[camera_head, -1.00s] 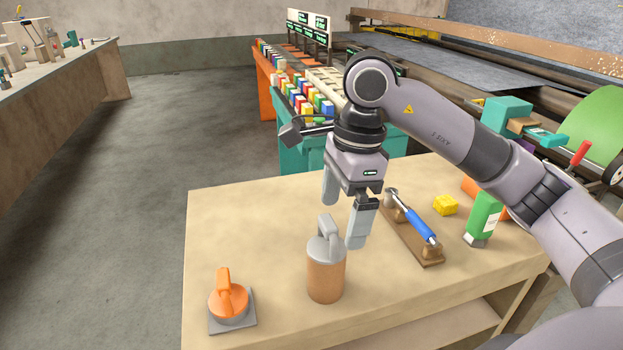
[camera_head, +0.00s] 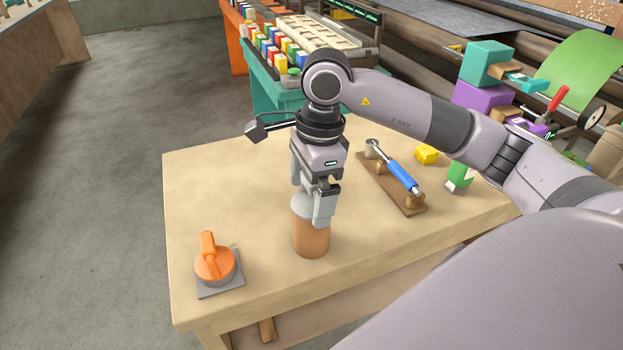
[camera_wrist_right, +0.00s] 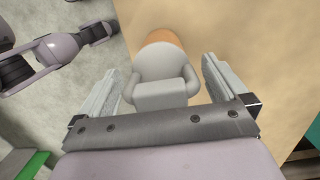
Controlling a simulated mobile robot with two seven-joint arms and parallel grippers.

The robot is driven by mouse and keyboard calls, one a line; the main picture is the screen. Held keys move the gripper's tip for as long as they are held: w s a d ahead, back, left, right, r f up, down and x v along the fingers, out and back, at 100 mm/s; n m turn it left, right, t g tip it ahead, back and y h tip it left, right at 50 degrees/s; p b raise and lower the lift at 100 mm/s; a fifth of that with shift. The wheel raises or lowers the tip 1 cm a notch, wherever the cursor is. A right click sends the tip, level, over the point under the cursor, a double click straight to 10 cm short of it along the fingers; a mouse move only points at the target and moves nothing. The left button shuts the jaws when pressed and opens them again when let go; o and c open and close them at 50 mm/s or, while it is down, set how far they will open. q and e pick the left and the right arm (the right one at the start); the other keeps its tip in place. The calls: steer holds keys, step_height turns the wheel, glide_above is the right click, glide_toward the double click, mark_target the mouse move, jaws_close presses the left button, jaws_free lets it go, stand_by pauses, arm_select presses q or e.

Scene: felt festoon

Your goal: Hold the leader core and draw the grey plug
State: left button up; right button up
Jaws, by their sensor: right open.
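The leader core (camera_head: 311,240) is a brown upright cylinder standing on the table. Its grey plug (camera_head: 300,206) sits on top, mostly hidden by my right gripper (camera_head: 311,203) in the head view. The right gripper is open and points down over the plug. In the right wrist view the plug (camera_wrist_right: 162,72) is between the two fingers, with a visible gap at each side. The core's brown edge (camera_wrist_right: 160,38) shows beyond it. My left gripper is not in view.
An orange-handled device on a grey plate (camera_head: 215,266) stands left of the core. A wooden board with a blue-handled tool (camera_head: 402,175), a yellow block (camera_head: 427,155) and a green-and-white object (camera_head: 459,178) lie to the right. The table's left rear (camera_head: 220,180) is bare.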

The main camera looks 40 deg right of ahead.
steer(key=c, duration=1)
steer(key=o, duration=1)
steer(key=shift+s+d+r, duration=0.1)
steer(key=shift+d+r, duration=0.1)
steer(key=shift+r, duration=1.6)
steer(key=shift+d+r, duration=0.2)
steer(key=shift+r, duration=1.6)
